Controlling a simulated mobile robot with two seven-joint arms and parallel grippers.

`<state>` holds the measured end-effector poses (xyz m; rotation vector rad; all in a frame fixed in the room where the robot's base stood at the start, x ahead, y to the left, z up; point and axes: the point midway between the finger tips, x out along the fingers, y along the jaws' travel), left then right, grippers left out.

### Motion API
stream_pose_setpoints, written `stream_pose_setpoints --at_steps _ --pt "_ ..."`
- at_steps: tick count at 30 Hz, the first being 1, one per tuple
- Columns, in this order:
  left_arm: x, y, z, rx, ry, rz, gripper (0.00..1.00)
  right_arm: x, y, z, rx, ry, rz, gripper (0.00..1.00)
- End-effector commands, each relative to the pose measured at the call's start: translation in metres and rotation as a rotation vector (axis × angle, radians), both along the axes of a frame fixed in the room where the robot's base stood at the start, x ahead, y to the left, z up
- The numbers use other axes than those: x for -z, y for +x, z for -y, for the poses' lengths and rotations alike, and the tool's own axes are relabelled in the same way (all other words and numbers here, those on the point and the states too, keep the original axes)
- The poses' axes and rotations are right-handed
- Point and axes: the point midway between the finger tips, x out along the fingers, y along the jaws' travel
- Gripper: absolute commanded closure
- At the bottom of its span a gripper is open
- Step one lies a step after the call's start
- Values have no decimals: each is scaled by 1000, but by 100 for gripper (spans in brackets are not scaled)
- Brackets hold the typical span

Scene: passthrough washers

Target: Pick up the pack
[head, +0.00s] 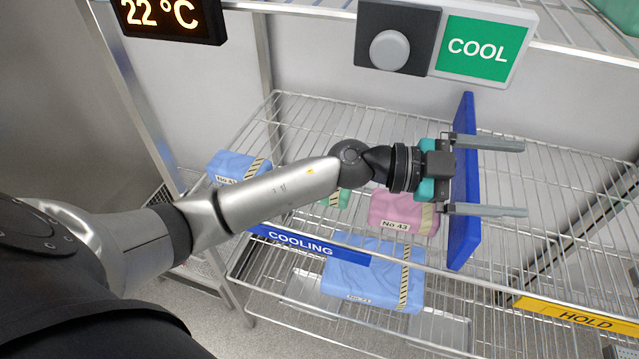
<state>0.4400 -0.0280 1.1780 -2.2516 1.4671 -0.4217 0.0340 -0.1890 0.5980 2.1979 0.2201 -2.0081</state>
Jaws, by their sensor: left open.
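Several wrapped packs lie on the wire racks, and I cannot tell which one the task means. A pink pack (404,216) labelled No 43 lies on the rack behind the COOLING strip, left of the blue divider. A small blue pack (236,166) lies farther left. A green pack (337,198) is mostly hidden by my left arm. A larger blue pack (360,274) with a striped band lies lower, past the front rail. My left gripper (524,179) is open and empty, its fingers pointing right, above the rack by the divider. My right gripper is out of view.
A blue upright divider (465,225) splits the wire rack (560,190). The rack to its right, behind the yellow HOLD strip (575,314), is empty. A blue COOLING strip (310,245) is on the front rail. A dark knob panel (390,48) and green COOL sign (478,48) hang above.

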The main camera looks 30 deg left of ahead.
Motion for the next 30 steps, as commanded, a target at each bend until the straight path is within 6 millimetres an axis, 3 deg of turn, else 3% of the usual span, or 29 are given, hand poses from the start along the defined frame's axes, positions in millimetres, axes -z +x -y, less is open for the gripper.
stream_pose_setpoints --at_steps 5,8,12,18,21,25,30 --pt "55 -2 -24 155 354 -134 0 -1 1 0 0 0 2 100" --pt "86 2 -60 170 569 -252 0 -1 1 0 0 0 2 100" --pt "116 10 -134 97 870 -457 0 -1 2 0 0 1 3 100" --pt "120 15 -245 -132 1189 -746 0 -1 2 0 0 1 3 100" --pt "115 13 -281 -229 1272 -841 0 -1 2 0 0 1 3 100" --pt "112 10 -302 -294 1320 -902 0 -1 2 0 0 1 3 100" --pt "128 9 -305 -301 1326 -914 0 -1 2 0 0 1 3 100"
